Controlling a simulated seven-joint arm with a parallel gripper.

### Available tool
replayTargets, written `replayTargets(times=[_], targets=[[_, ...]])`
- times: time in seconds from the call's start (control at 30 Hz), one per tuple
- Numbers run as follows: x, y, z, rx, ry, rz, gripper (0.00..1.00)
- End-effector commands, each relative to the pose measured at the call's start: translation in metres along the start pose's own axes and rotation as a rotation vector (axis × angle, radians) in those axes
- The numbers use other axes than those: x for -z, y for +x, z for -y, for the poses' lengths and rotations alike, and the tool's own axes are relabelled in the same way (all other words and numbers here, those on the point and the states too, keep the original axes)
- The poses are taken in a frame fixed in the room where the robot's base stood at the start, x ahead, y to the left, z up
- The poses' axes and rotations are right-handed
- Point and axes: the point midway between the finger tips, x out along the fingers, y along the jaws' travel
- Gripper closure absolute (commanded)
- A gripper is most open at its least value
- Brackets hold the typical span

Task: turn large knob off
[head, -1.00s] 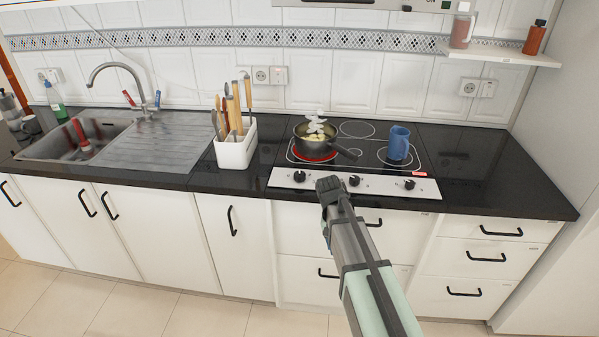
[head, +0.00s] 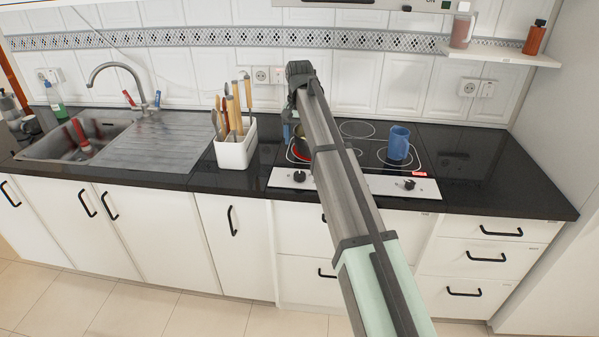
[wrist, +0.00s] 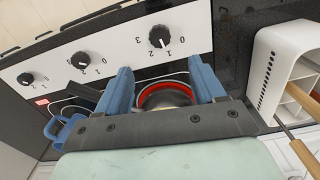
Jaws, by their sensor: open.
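The white control panel (wrist: 110,48) carries three black knobs. The left knob (head: 299,175), nearest the utensil holder, shows largest in the wrist view (wrist: 160,36), with numbers around it; its exact setting is hard to read. The middle knob (wrist: 81,59) is hidden behind my arm in the head view. The right knob (head: 409,184) is also at the far left in the wrist view (wrist: 26,78). My gripper (wrist: 162,74) is open and empty above the hob, its blue fingers pointing toward the panel, apart from the knobs. My arm hides most of it in the head view.
A red-glowing burner (head: 297,153) lies under a pot partly hidden by my arm. A blue mug (head: 398,143) stands on the right of the hob (head: 375,157). A white utensil holder (head: 236,153) with upright tools stands close on the left. The right countertop (head: 490,180) is clear.

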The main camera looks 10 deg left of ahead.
Motion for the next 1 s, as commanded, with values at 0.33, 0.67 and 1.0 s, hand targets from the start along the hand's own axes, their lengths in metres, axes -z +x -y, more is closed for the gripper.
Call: replayTargets(times=[0.33,0.67,1.0], targets=[[-0.002,0.058,-0.001,-0.002,-0.001,0.002,0.31],[-0.002,0.109,-0.001,-0.002,-0.001,0.001,0.31],[-0.001,0.131,-0.001,-0.001,-0.001,-0.001,0.31]])
